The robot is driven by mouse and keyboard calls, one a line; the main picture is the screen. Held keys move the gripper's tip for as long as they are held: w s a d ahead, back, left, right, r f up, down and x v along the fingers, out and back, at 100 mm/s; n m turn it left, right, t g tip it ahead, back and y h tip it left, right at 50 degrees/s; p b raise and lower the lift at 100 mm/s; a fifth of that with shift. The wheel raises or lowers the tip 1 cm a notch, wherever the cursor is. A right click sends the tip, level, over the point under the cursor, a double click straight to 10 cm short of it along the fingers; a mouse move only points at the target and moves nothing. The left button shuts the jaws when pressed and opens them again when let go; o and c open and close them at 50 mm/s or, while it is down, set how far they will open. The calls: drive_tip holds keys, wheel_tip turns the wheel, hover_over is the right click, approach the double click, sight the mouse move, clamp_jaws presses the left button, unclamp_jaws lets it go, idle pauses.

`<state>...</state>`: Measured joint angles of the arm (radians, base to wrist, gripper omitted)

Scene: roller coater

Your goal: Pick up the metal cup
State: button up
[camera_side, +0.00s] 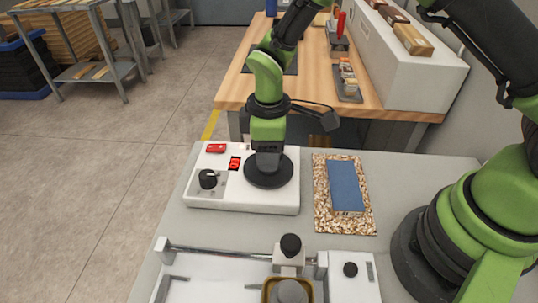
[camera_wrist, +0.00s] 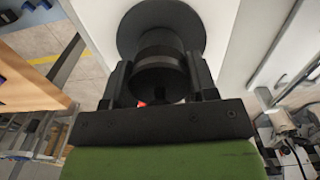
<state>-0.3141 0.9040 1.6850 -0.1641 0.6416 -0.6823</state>
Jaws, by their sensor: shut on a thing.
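My gripper (camera_side: 268,162) points down over the round dark plate (camera_side: 269,175) of a white hotplate-like device (camera_side: 238,195). In the wrist view, the two black jaws (camera_wrist: 161,78) stand on either side of a dark, round cylindrical thing (camera_wrist: 160,62), which I take to be the metal cup. The jaws are shut on it. Beyond it, the wide dark disc of the plate (camera_wrist: 160,18) shows. I cannot tell whether the cup touches the plate. In the side view, my gripper hides most of the cup.
The device has a black knob (camera_side: 208,178) and a red display (camera_side: 235,163). A blue block (camera_side: 345,186) on a speckled board (camera_side: 321,212) lies to its right. A coater with a metal bar (camera_side: 215,252) stands in front. A wooden bench (camera_side: 300,90) stands behind.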

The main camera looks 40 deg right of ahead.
idle(0.3)
wheel_tip(320, 180, up, 9)
drive_tip(key=shift+r, duration=0.45)
drive_tip(key=shift+s+d, duration=0.15)
drive_tip(key=shift+d, duration=0.15)
drive_tip(key=s+d+m, duration=0.1)
drive_tip(key=s+d, duration=0.3)
drive_tip(key=d, duration=0.1)
drive_tip(key=m, duration=0.2)
hover_over(344, 183)
wheel_tip(344, 183, down, 7)
drive_tip(key=shift+r, duration=0.1)
drive_tip(key=shift+f, duration=2.55)
drive_tip(key=shift+f, duration=0.1)
